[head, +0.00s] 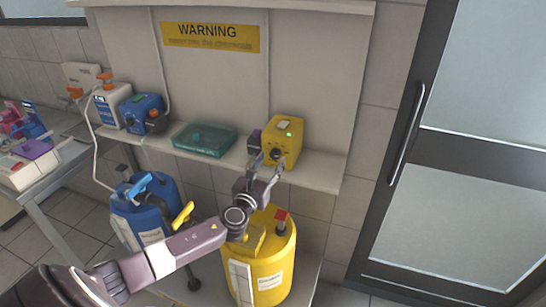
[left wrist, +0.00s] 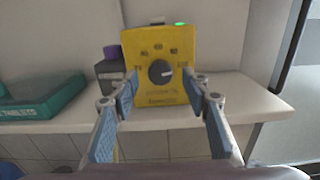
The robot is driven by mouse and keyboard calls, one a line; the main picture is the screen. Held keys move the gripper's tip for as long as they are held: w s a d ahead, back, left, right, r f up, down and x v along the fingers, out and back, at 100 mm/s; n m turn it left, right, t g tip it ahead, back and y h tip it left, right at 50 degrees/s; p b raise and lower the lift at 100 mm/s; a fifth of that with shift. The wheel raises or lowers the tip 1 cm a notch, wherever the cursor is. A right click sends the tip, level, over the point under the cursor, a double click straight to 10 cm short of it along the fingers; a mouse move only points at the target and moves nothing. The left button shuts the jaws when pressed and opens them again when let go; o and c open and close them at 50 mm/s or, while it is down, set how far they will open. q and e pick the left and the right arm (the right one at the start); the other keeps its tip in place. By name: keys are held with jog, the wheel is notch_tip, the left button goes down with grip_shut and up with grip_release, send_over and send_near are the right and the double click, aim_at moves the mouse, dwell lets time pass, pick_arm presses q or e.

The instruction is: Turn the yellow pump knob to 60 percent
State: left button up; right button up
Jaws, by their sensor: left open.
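The yellow pump (head: 284,138) stands on the shelf, with a green light on top. It fills the middle of the left wrist view (left wrist: 185,95). Its round black knob (left wrist: 160,73) sits on the front face under an arc of percent marks. A pale mark on the knob points to the right; the small numbers are blurred. My left gripper (head: 266,162) is open and empty in front of the pump. In the left wrist view its two blue-padded fingers (left wrist: 162,88) are on either side of the knob, apart from it. My right gripper is not in view.
A dark block with a purple top (head: 254,141) stands left of the pump. A teal tray (head: 205,139) and a blue pump (head: 144,112) are farther left on the shelf (head: 318,178). Yellow (head: 262,272) and blue (head: 146,215) drums stand below. A glass door is at right.

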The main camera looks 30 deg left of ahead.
aim_at(275, 154)
pick_arm(q)
jog(key=shift+x, duration=1.35)
jog(key=c, duration=1.2)
jog(key=shift+o, duration=0.2)
